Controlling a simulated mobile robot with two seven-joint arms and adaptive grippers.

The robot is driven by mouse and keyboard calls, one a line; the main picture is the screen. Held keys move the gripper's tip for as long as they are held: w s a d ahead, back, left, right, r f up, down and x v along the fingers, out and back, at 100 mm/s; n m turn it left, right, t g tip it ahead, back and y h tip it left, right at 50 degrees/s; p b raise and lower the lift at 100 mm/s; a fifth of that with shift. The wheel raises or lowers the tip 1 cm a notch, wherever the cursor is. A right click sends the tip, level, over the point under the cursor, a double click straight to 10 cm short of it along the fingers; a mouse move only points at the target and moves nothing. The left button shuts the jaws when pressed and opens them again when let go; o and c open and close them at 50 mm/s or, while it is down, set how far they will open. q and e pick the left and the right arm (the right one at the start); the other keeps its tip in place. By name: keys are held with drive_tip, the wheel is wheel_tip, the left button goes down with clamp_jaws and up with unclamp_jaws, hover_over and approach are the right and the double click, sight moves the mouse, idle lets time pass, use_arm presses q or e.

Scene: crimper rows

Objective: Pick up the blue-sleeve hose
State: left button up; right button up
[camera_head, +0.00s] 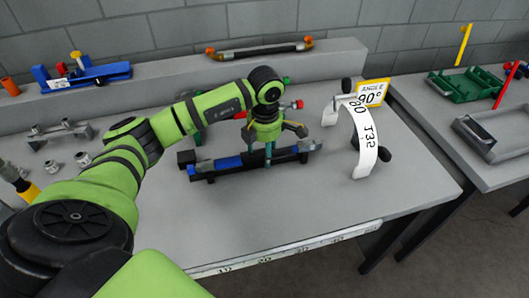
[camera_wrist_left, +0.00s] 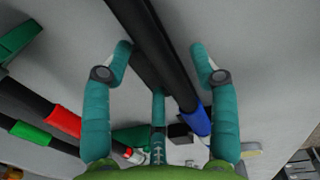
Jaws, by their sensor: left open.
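The blue-sleeve hose (camera_head: 229,163) is a black hose with a blue sleeve, lying roughly left to right on a low dark rack near the middle of the table. In the left wrist view the hose (camera_wrist_left: 160,55) runs diagonally, with its blue sleeve (camera_wrist_left: 196,122) lower right. My left gripper (camera_head: 268,160) points down over the hose. Its teal fingers are open, one on each side of the hose in the left wrist view; I cannot tell whether they touch it. The hose's far end is hidden in the left wrist view. My right gripper is not in view.
A red-sleeve hose (camera_wrist_left: 64,121) and a green-sleeve hose (camera_wrist_left: 30,132) lie beside it. A white curved gauge (camera_head: 364,138) and a 90° sign (camera_head: 372,93) stand to the right. Metal fittings (camera_head: 82,158) sit at left. The table's front is clear.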

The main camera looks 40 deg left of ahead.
use_arm(q)
clamp_jaws()
drive_tip(key=shift+r, duration=0.15)
